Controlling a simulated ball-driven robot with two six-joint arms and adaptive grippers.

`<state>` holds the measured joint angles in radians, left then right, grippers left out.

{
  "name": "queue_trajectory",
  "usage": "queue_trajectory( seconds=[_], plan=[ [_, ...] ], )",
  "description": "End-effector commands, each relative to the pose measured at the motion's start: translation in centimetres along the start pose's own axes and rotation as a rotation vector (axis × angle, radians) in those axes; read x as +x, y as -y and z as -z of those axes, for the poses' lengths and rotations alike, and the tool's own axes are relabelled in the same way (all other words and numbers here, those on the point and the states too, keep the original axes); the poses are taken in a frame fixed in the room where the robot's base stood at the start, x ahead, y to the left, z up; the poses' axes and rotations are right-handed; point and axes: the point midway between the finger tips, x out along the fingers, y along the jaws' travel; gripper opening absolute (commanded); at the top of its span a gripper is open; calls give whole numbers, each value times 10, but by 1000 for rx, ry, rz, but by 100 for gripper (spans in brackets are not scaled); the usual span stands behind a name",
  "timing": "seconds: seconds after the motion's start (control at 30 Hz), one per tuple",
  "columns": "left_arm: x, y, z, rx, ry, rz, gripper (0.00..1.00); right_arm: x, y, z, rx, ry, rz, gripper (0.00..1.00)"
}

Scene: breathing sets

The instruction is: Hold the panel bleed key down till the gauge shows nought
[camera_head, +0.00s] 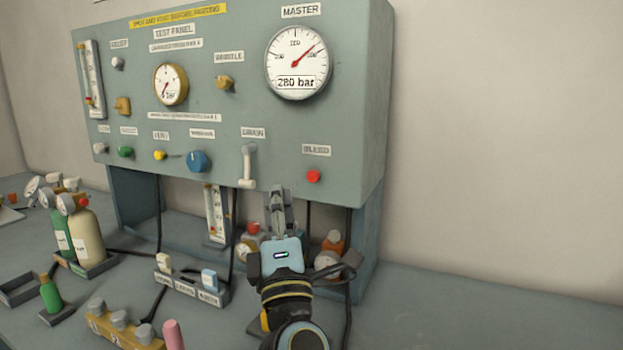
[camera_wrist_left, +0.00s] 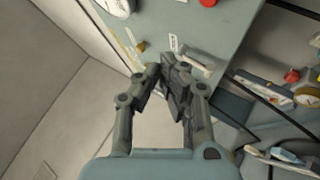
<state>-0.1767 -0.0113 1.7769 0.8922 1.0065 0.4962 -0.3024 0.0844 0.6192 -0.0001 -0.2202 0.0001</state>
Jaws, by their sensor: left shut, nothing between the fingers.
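The red bleed key (camera_head: 313,176) is a small round button under its label at the lower right of the grey-green panel. It also shows at the top edge of the left wrist view (camera_wrist_left: 208,3). The master gauge (camera_head: 296,62) stands above it; its needle points up and right and its readout says 280 bar. My left gripper (camera_head: 277,192) is shut and empty, to the left of and slightly below the key in the head view, and apart from it. Its closed fingers show in the left wrist view (camera_wrist_left: 170,77). My right gripper is in neither view.
A white drain lever (camera_head: 247,167) hangs just left of my left gripper. A blue knob (camera_head: 198,161) and a yellow knob (camera_head: 160,155) lie further left. Cylinders (camera_head: 88,235) and a switch block (camera_head: 190,289) stand on the bench. The bench at right is clear.

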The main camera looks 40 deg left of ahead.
Motion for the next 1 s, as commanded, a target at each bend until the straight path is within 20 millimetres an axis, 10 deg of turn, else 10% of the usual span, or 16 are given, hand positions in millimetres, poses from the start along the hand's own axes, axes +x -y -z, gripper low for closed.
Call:
queue_trajectory(
  seconds=[1.0],
  plan=[
    [49, 36, -36, 1, 0, 0, 0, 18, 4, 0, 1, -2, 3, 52]
  ],
)
